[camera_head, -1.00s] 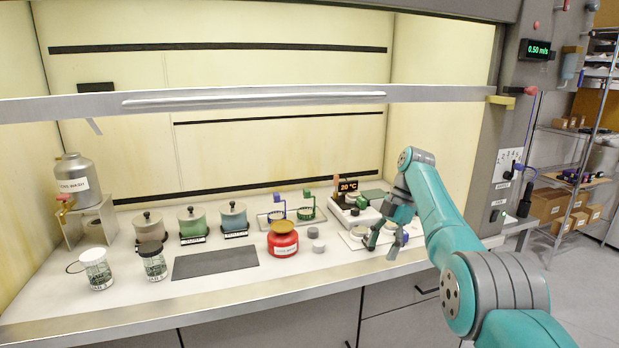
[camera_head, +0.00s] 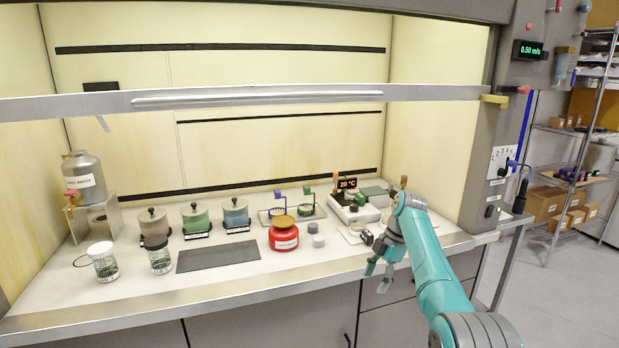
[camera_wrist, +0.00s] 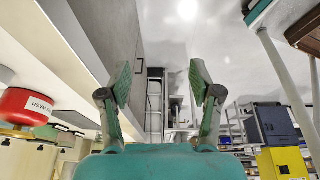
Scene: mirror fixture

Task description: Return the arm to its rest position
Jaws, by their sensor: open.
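My teal arm reaches in from the lower right in the head view. My gripper (camera_head: 377,276) is open and empty in front of the counter's front edge, at the right part of the fume hood. In the wrist view the two fingers of my gripper (camera_wrist: 159,85) stand wide apart with nothing between them. The wrist view looks out over the floor, with the counter side at left. Part of the work surface behind my arm is hidden.
A red jar (camera_head: 284,234) stands on the counter, left of my arm. A hotplate device (camera_head: 356,211) is behind my gripper. A dark mat (camera_head: 218,256), two glass jars (camera_head: 103,264) and lidded pots (camera_head: 195,219) are farther left. The sash bar (camera_head: 250,100) spans above.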

